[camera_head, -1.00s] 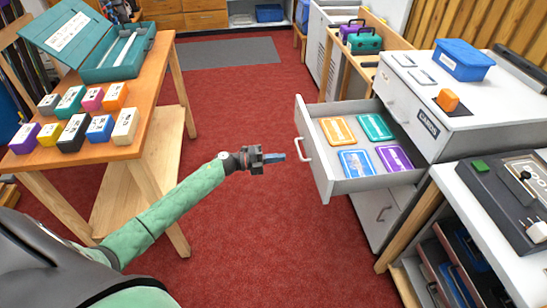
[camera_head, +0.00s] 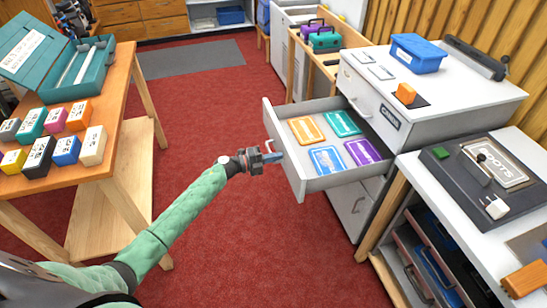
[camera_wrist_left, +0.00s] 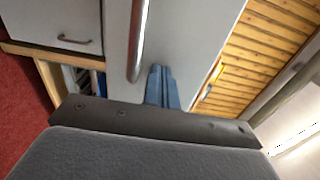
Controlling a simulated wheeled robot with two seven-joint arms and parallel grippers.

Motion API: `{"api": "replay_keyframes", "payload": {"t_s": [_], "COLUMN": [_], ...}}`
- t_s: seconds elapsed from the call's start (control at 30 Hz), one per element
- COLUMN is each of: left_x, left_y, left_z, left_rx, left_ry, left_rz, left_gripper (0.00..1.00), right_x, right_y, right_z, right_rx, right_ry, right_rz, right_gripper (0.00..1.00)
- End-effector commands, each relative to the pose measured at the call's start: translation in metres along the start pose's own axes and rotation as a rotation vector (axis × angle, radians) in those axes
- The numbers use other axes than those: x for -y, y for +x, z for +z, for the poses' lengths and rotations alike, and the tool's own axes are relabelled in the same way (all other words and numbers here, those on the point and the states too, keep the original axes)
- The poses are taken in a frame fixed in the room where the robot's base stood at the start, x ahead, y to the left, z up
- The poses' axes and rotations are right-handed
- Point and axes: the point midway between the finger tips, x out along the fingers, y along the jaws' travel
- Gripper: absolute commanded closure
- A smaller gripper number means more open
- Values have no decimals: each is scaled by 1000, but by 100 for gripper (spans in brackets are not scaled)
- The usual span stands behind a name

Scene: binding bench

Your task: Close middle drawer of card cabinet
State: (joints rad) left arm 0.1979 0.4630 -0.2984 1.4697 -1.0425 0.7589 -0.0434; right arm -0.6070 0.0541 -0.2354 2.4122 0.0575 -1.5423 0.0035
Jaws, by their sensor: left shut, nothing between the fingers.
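The card cabinet (camera_head: 436,108) is white-grey and stands at the right. Its middle drawer (camera_head: 275,122) is pulled well out. Orange, teal, blue and purple cards lie flat inside. The drawer has a pale bar handle (camera_head: 270,146) on its front. My left gripper (camera_head: 277,156) is shut and empty, with its blue-grey fingertips at the drawer front by the handle. In the left wrist view the fingers (camera_wrist_left: 161,88) point at the drawer front (camera_wrist_left: 185,35), beside the handle (camera_wrist_left: 137,42). I cannot tell whether they touch it. My right gripper is not in view.
A wooden table (camera_head: 122,85) at the left carries coloured boxes and a teal case (camera_head: 85,70). A blue bin (camera_head: 418,53) and an orange block stand on the cabinet top. A bench with a dark device (camera_head: 490,170) is at the right. Red floor lies clear between.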

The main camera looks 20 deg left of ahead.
Motion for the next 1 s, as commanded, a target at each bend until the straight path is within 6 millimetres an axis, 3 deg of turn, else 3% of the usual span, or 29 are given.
{"api": "replay_keyframes", "payload": {"t_s": [0.27, 0.47, 0.77, 1.0], "left_x": [0, -1, -1, -1], "left_y": [6, 34, 113, 181], "left_z": [0, 1, 0, 0], "left_rx": [0, 0, -2, -2], "left_ry": [0, 1, 2, 1], "left_rz": [0, -1, -1, -2], "left_gripper": [100, 100, 100, 100], "right_x": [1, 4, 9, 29], "right_y": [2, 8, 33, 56], "right_z": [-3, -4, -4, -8], "right_rx": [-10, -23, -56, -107], "right_ry": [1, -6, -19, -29], "right_rz": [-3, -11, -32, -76], "right_gripper": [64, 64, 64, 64]}}
